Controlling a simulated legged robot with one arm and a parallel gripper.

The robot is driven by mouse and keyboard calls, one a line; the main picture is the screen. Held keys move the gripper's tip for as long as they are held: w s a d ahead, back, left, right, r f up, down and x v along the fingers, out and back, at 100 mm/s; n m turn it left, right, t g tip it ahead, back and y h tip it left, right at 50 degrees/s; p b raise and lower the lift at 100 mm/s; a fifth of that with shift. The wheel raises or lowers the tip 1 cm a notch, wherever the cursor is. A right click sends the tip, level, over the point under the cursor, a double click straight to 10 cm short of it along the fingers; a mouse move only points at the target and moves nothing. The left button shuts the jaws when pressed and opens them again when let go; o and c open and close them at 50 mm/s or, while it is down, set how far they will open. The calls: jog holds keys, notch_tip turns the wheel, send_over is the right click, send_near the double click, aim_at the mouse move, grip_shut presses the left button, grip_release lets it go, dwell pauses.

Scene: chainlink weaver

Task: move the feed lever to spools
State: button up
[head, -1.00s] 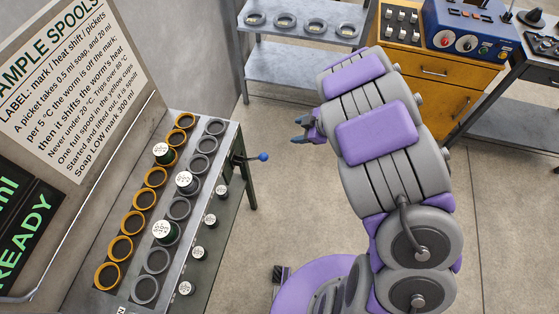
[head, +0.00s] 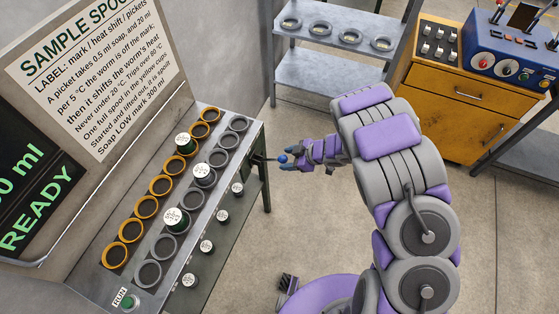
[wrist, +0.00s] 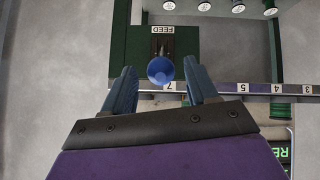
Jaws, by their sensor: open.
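The feed lever is a dark rod with a blue ball knob (head: 282,158) on the end of the spool bench. In the wrist view the blue knob (wrist: 160,70) stands in front of a dark slot under a plate marked FEED (wrist: 160,30). My gripper (head: 290,163) is at the knob in the head view. In the wrist view my gripper (wrist: 162,82) is open, with one blue finger on each side of the knob and gaps showing between. I cannot tell whether a finger touches it. Any label for the lever's positions is not readable.
The bench (head: 150,232) holds yellow and grey ring cups, with white-capped spools (head: 177,219) in some cups and several knobs along its front. A sign (head: 95,85) stands behind. A metal shelf (head: 330,75) and a yellow cabinet (head: 455,105) stand at the back. The floor between is clear.

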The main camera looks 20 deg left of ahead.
aim_at(277, 160)
jog(key=x, duration=0.6)
jog(key=shift+s+a+r+b, duration=0.1)
jog(key=shift+a+r+b, duration=0.1)
jog(key=shift+a+b, duration=0.1)
jog(key=shift+d+r, duration=0.15)
jog(key=shift+d, duration=0.4)
jog(key=shift+c, duration=0.5)
jog(key=shift+a, duration=0.3)
jog(key=c, duration=0.6)
grip_shut()
